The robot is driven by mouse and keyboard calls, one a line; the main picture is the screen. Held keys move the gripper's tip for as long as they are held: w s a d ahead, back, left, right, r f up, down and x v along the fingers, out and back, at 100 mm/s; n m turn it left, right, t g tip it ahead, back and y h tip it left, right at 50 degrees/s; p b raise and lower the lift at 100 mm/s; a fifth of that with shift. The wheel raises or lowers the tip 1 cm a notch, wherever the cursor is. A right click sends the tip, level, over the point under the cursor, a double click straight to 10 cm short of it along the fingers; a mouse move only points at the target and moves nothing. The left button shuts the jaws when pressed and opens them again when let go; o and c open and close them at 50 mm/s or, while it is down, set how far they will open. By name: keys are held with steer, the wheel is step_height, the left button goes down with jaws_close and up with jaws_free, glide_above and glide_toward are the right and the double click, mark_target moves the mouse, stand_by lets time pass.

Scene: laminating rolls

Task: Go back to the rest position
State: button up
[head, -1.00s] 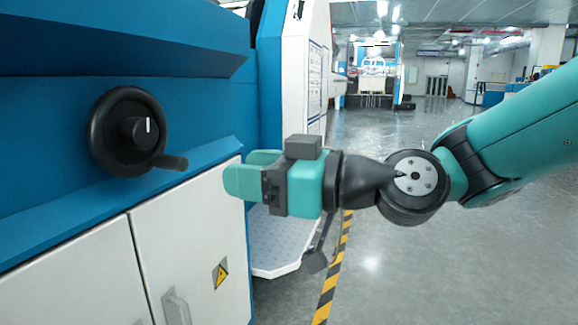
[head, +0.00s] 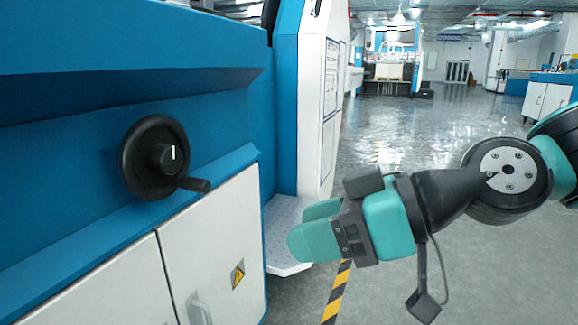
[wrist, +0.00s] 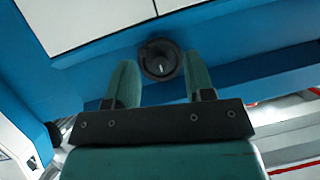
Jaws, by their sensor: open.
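My gripper (head: 314,230) is teal with a dark mount. In the head view it hangs to the right of the blue and white machine, apart from it, its fingers pointing left. In the wrist view its two fingers (wrist: 157,85) are spread apart with nothing between them. A black handwheel (head: 153,157) with a side knob is on the blue machine front, left of my gripper. The handwheel also shows in the wrist view (wrist: 160,60), beyond the fingertips and clear of them.
White cabinet doors (head: 215,240) with a yellow warning sign sit below the handwheel. A white perforated step (head: 283,232) is behind my gripper. A yellow and black floor stripe (head: 336,295) runs beside the machine. The grey floor to the right is open.

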steer(key=s+d+r+m+g+h+p, duration=0.3)
steer(key=s+d+r+m+h+p, duration=0.45)
steer(key=d+p, duration=0.5)
step_height(320, 180, up, 35)
steer(key=s+a+n+h+p, duration=0.1)
steer(key=p, duration=3.3)
steer(key=shift+f+p, duration=0.2)
steer(key=shift+p, duration=0.15)
